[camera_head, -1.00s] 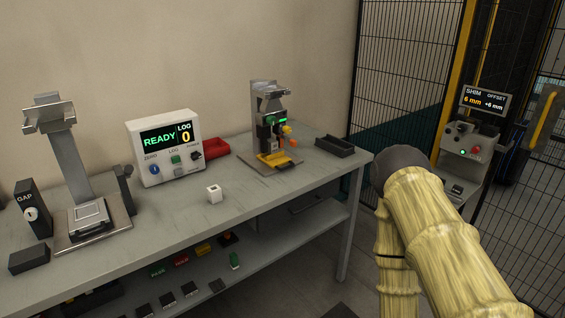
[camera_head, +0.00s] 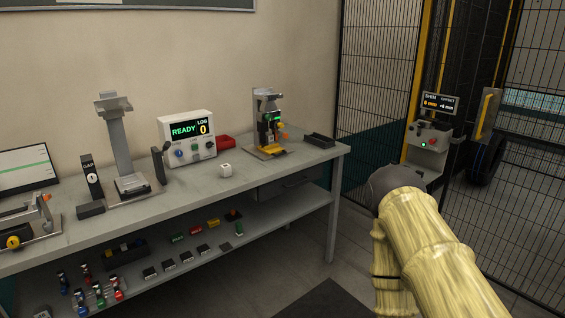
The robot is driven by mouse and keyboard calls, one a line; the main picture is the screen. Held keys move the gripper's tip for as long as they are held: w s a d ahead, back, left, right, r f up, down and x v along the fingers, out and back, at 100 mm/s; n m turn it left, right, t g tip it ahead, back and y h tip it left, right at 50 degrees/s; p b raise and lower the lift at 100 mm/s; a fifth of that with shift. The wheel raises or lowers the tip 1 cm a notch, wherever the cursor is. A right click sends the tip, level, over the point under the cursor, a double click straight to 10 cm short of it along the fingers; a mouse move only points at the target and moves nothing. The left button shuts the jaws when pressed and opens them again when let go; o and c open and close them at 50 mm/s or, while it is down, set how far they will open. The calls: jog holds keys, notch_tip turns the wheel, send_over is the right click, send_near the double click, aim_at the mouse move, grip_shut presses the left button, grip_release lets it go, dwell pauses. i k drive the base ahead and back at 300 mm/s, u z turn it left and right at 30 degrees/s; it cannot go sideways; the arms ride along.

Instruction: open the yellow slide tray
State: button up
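The yellow slide tray (camera_head: 272,150) sits low at the front of a small grey fixture (camera_head: 267,112) on the right part of the workbench. It is small in the view, and I cannot tell how far out it is. Above it the fixture carries a green-lit part and orange and yellow knobs. My own pale yellow arm fills the lower right of the view, well apart from the fixture. My gripper is not in view.
The grey workbench (camera_head: 235,186) runs along the wall. A READY display box (camera_head: 188,139), a white cube (camera_head: 226,169), a red bin (camera_head: 226,142) and a black tray (camera_head: 319,140) stand near the fixture. A mesh fence (camera_head: 375,75) rises at the right.

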aim_at(271, 149)
jog(key=u, duration=0.85)
jog(key=i, duration=1.3)
jog(key=z, duration=0.05)
